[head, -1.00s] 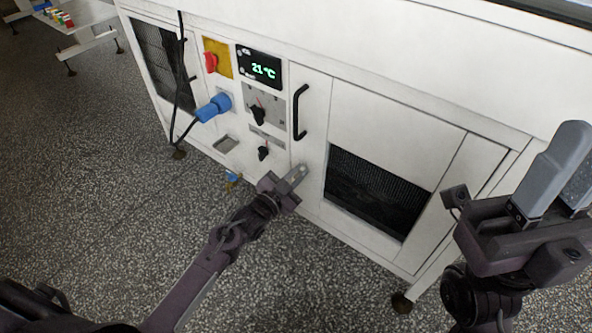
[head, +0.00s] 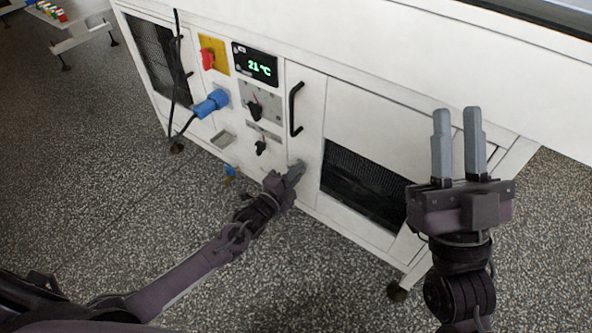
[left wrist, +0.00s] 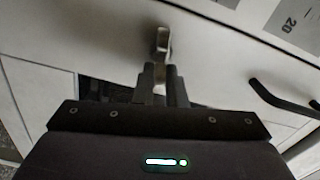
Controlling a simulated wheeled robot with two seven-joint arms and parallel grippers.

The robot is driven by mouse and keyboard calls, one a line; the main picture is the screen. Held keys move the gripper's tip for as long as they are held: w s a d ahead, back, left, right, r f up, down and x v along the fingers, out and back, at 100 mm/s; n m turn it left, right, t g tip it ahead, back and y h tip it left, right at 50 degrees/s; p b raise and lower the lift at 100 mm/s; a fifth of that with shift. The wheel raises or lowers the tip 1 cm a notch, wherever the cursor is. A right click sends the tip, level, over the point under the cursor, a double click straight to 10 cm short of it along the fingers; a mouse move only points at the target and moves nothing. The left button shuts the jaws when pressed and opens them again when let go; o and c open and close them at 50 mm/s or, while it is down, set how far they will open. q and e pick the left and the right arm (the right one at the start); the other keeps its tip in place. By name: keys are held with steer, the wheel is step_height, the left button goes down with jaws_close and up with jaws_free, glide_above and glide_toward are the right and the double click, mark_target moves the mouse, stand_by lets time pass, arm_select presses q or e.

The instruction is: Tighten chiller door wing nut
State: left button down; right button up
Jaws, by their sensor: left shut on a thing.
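The chiller door (head: 308,120) is a white panel with a black bar handle (head: 295,109). The wing nut (left wrist: 162,42) shows in the left wrist view as a small metal piece on the white panel, just beyond and between my fingertips. My left gripper (head: 296,170) is at the lower part of the door, below the handle. It also shows in the left wrist view (left wrist: 164,76), its fingers shut on the wing nut. In the head view the nut is hidden by the fingers. My right gripper (head: 457,112) is raised at the right, open and empty.
Left of the door are a temperature display (head: 255,64), a red switch (head: 207,59), a blue plug (head: 210,102) with a black cable, and black knobs (head: 254,109). A dark mesh grille (head: 360,186) is to the right.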

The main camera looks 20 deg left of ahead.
arm_select(q)
steer(key=shift+f+m, duration=0.25)
steer(key=shift+m, duration=1.15)
arm_select(e)
steer(key=shift+w+a+f+g+h, duration=0.15)
steer(key=shift+w+f+g+h, duration=0.15)
steer(key=shift+f, duration=0.25)
steer(key=shift+w+a+f+g+h, duration=0.2)
steer(key=shift+w+f, duration=0.15)
steer(key=shift+f, duration=0.15)
arm_select(q)
steer(key=c, duration=1.5)
jaws_free()
